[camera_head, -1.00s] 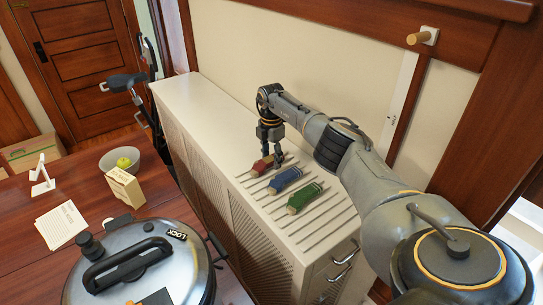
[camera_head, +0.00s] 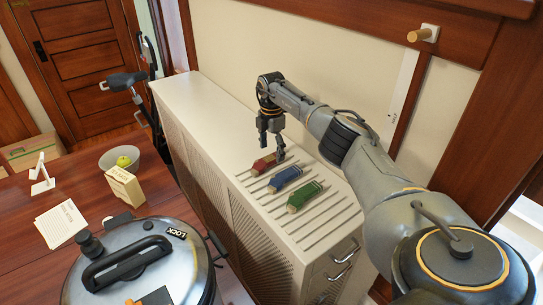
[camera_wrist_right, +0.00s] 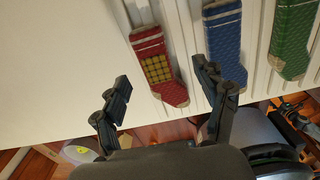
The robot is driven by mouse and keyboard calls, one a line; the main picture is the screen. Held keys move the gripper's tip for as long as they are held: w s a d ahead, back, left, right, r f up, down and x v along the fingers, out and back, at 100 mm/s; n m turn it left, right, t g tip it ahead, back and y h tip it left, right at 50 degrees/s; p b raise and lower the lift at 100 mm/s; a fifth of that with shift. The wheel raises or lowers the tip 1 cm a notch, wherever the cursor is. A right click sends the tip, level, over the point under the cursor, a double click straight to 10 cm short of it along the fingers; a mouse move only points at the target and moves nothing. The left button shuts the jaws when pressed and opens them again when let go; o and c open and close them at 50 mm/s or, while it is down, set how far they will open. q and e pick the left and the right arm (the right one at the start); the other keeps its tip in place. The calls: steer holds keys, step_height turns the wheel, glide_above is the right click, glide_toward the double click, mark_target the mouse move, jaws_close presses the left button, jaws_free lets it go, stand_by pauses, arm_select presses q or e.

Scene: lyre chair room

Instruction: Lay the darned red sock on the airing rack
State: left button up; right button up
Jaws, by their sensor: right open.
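The red sock (camera_head: 264,164) lies flat across the slats of the airing rack (camera_head: 318,228), at the rack's far end. My left gripper is not in view.
A blue sock (camera_head: 285,179) and a green sock (camera_head: 304,197) lie beside the red one on the rack. The rack is on a long pale cabinet (camera_head: 190,98), whose far top is clear. A pressure cooker (camera_head: 150,270) stands on the wooden table at the near left.

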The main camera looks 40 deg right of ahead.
mark_target(271, 159)
step_height(271, 159, up, 9)
steer(key=b, duration=0.1)
steer(key=shift+r+b, duration=0.15)
steer(key=shift+b, duration=0.2)
stand_by(0.3)
